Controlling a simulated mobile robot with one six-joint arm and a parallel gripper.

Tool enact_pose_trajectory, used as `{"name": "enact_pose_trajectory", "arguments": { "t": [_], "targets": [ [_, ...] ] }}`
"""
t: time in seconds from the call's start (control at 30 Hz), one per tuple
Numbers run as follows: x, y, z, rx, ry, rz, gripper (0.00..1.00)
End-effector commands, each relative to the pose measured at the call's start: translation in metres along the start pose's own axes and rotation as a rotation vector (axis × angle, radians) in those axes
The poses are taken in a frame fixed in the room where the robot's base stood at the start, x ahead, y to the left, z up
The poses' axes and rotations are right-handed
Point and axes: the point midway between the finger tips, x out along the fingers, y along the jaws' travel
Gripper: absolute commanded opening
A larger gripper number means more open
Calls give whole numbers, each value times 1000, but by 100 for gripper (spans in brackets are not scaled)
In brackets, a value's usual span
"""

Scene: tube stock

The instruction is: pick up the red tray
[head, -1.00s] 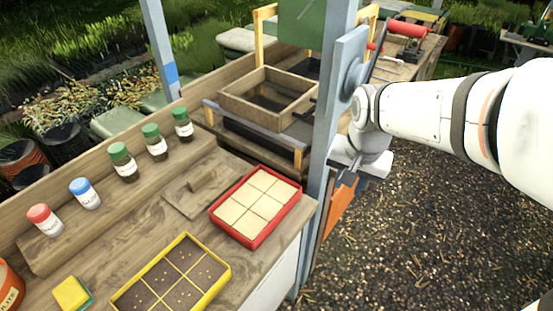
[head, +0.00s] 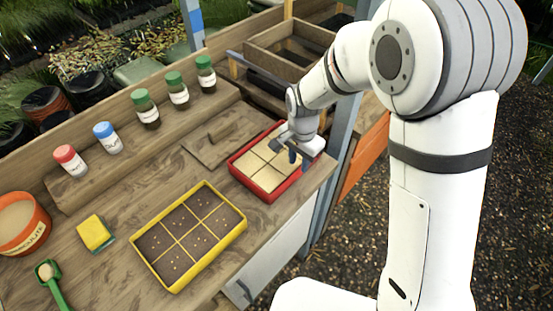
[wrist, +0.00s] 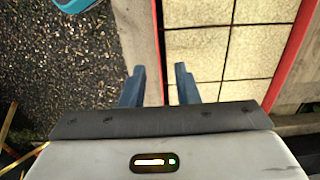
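The red tray (head: 248,183) lies on the wooden bench near its right front edge, filled with pale square blocks. My gripper (head: 290,152) is over the tray's right part and hides some of it. In the wrist view my gripper (wrist: 159,68) is open, its two dark blue fingers apart with nothing gripped. One red side wall of the tray (wrist: 159,40) shows between the fingers. I cannot tell whether the fingertips reach down beside the wall or stay above it.
A yellow tray of soil cells (head: 212,257) lies left of the red tray. A flat wooden board (head: 215,147) lies behind it. Several capped bottles (head: 147,110) line the back ledge. A blue-grey post (head: 345,130) and a wooden box (head: 262,62) stand close to my arm.

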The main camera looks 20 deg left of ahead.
Motion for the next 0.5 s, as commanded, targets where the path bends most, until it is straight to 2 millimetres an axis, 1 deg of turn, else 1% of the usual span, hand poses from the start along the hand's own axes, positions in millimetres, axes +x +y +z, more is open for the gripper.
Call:
{"name": "enact_pose_trajectory", "arguments": {
  "t": [0.1, 0.2, 0.43, 0.5],
  "targets": [
    [17, 2, 1, -1, -2, 3, 28],
    [24, 1, 1, -1, 0, 1, 28],
    [26, 1, 1, -2, 0, -1, 28],
    [26, 1, 1, -2, 0, -1, 23]
  ]
}}
